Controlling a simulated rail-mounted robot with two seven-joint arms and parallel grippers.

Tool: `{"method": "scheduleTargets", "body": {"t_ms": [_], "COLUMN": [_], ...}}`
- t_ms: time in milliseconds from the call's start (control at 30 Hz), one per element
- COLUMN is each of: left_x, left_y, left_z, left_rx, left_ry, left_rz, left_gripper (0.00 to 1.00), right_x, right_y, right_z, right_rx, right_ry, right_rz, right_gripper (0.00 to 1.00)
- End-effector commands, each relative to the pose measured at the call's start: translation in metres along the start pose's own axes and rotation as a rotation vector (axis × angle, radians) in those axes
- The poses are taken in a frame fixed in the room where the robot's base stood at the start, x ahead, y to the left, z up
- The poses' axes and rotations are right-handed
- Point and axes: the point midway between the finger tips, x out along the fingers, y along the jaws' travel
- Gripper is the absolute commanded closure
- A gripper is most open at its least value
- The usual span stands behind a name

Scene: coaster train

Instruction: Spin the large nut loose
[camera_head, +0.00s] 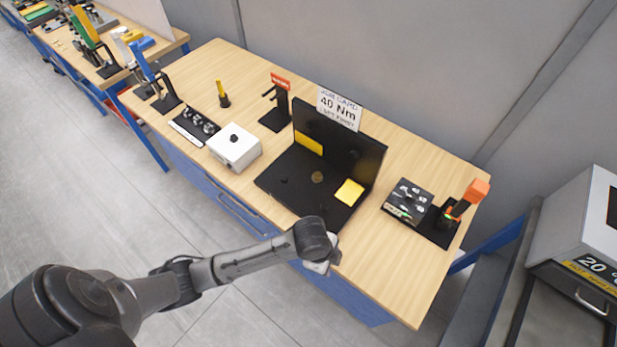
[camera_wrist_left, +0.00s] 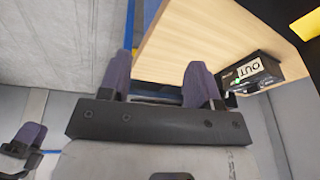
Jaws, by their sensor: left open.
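A black L-shaped fixture (camera_head: 367,158) stands on the wooden bench with a white card reading 40 Nm behind it. A small round brass-coloured piece (camera_head: 318,177) sits on its base; I cannot tell whether this is the large nut. My left gripper (camera_head: 318,266) is at the bench's front edge, in front of the fixture and apart from it. In the left wrist view its two purple fingers (camera_wrist_left: 158,80) are open, with nothing between them. A similar purple finger (camera_wrist_left: 30,135) at the lower left there seems to be my right gripper, mostly out of frame.
A white box (camera_head: 234,148) and a tray of sockets (camera_head: 195,125) stand left of the fixture. A dark parts tray (camera_head: 408,202) and a black stand with an orange-topped tool (camera_head: 476,190) are to the right. The front right of the bench (camera_head: 400,280) is clear.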

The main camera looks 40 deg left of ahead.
Motion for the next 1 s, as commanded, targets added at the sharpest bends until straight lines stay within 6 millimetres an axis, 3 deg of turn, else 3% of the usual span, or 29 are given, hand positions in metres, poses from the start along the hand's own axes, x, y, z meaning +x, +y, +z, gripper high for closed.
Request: {"method": "scheduleTargets", "body": {"t_ms": [33,100,233,367,500,700,833,1000], "left_x": [0.021,0.033,0.046,0.045,0.028,-0.011,-0.033,-0.048], "left_y": [-0.022,-0.047,-0.098,-0.153,-0.210,-0.270,-0.292,-0.304], "left_z": [0.003,0.005,0.016,0.035,0.061,0.097,0.114,0.125], "left_rx": [0.088,0.208,0.400,0.550,0.661,0.747,0.775,0.791], "left_ry": [-0.023,-0.051,-0.109,-0.164,-0.204,-0.219,-0.212,-0.203], "left_rz": [0.004,0.028,0.070,0.112,0.151,0.181,0.186,0.188], "left_gripper": [0.43,0.43,0.43,0.43,0.43,0.43,0.43,0.43], "right_x": [0.022,0.036,0.062,0.088,0.113,0.140,0.149,0.154], "right_y": [0.000,0.000,0.000,-0.001,-0.003,-0.004,-0.005,-0.006], "right_z": [0.007,0.012,0.020,0.029,0.037,0.045,0.048,0.049], "right_rx": [-0.002,-0.004,-0.006,-0.006,-0.005,-0.002,0.000,0.003], "right_ry": [0.000,-0.001,-0.002,-0.002,-0.002,-0.001,0.000,0.000], "right_rz": [0.002,0.003,0.005,0.005,0.004,0.001,-0.001,-0.002], "right_gripper": [0.57,0.57,0.57,0.57,0.57,0.57,0.57,0.57]}}
